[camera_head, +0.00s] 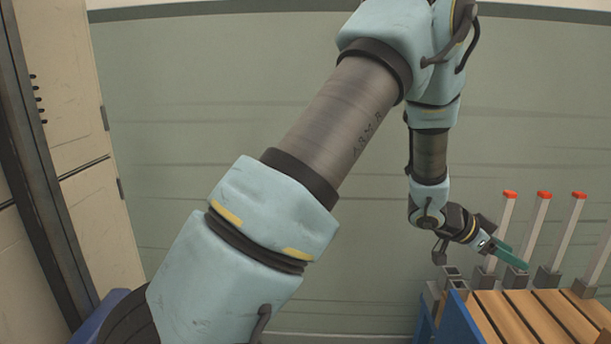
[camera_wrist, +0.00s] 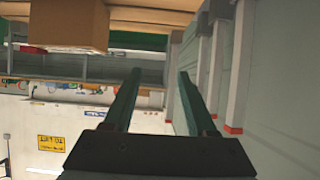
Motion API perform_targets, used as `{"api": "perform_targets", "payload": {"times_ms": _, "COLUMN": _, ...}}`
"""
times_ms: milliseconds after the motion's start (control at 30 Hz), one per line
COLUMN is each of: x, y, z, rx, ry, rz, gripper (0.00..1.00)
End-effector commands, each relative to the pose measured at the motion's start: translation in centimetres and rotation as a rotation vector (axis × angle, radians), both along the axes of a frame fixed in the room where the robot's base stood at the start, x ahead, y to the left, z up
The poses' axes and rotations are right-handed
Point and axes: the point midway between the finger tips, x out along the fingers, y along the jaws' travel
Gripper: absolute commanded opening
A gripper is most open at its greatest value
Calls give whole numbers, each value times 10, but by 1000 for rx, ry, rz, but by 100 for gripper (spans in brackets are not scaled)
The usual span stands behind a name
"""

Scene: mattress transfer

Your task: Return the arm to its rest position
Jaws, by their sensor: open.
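My gripper (camera_head: 512,256) is at the right in the head view, at the end of my blue and grey arm. My arm reaches up from the lower left, bends at the top and hangs down to the gripper.
Pale posts with red tips (camera_head: 542,225) stand in grey sockets along the platform's back edge. A blue frame (camera_head: 454,318) bears the platform. A green-grey wall (camera_head: 250,90) stands behind. A brown box (camera_wrist: 68,24) and a yellow sign (camera_wrist: 51,143) show in the wrist view.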

Motion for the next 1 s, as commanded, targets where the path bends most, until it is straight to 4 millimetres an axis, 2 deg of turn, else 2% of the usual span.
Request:
{"api": "perform_targets", "payload": {"times_ms": 367, "x": 41, "y": 31, "z": 8, "rx": 43, "ry": -30, "rz": 148, "gripper": 57}}
{"api": "perform_targets", "payload": {"times_ms": 567, "x": 77, "y": 69, "z": 14, "rx": 96, "ry": -48, "rz": 291, "gripper": 57}}
{"api": "perform_targets", "payload": {"times_ms": 667, "x": 97, "y": 97, "z": 17, "rx": 135, "ry": -52, "rz": 389, "gripper": 57}}
{"api": "perform_targets", "payload": {"times_ms": 767, "x": 119, "y": 136, "z": 21, "rx": 188, "ry": -50, "rz": 507, "gripper": 57}}
{"api": "perform_targets", "payload": {"times_ms": 867, "x": 138, "y": 191, "z": 25, "rx": 263, "ry": -33, "rz": 660, "gripper": 57}}
{"api": "perform_targets", "payload": {"times_ms": 933, "x": 146, "y": 240, "z": 28, "rx": 332, "ry": -3, "rz": 786, "gripper": 57}}
{"api": "perform_targets", "payload": {"times_ms": 1000, "x": 146, "y": 292, "z": 29, "rx": 407, "ry": 45, "rz": 912, "gripper": 57}}
